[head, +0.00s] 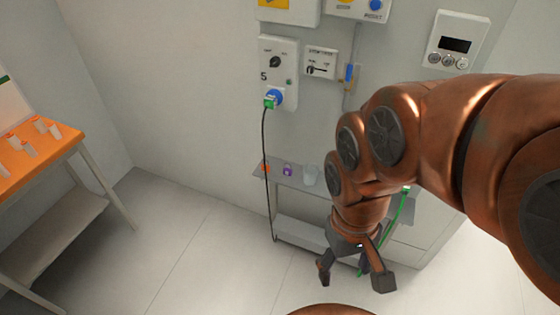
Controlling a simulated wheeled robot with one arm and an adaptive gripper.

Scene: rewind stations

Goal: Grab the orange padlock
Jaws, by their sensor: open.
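A small orange object, which looks like the orange padlock (265,168), sits at the left end of a narrow grey wall shelf (276,182). The black cable passes close to it, and it is too small to make out in detail. My gripper (353,276) hangs in the lower middle of the head view with its fingers spread and nothing between them. It appears to the right of and lower in the picture than the orange object, apart from it.
A purple padlock-like object (287,170) and a clear cup (310,175) stand on the shelf right of the orange object. A black cable (266,150) hangs from a blue-green plug (272,98). A green cable (398,212) hangs behind my arm. An orange-topped table (60,143) stands left.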

